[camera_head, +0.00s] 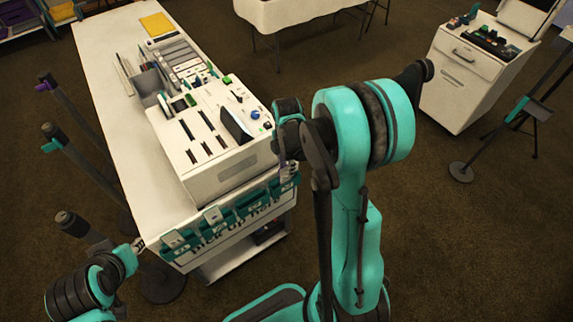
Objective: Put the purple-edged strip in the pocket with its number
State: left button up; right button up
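My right gripper (289,172) is at the banner's right end, beside the box's front corner. Its fingers are small and partly dark against the banner, so I cannot tell whether they hold anything. My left gripper (139,245) is by the banner's left end, its fingertips too small to judge.
The white slotted box (232,165) stands on the long white counter (100,50). A grey rack of strips (178,55) lies behind it, near a yellow item (156,24). Dark posts (75,145) line the counter's left side. A white cabinet (465,75) stands at right.

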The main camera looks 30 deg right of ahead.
notch_tip(320, 180, up, 12)
dwell(0.5)
dwell(0.6)
jog(key=s+a+f+m+t+b, duration=0.2)
jog(key=s+a+m+t+b, duration=0.4)
jog(key=s+a+m, duration=0.5)
jog(key=m+t, duration=0.1)
jog(key=m, duration=0.6)
jog(key=shift+m, duration=0.4)
jog(key=shift+f, duration=0.1)
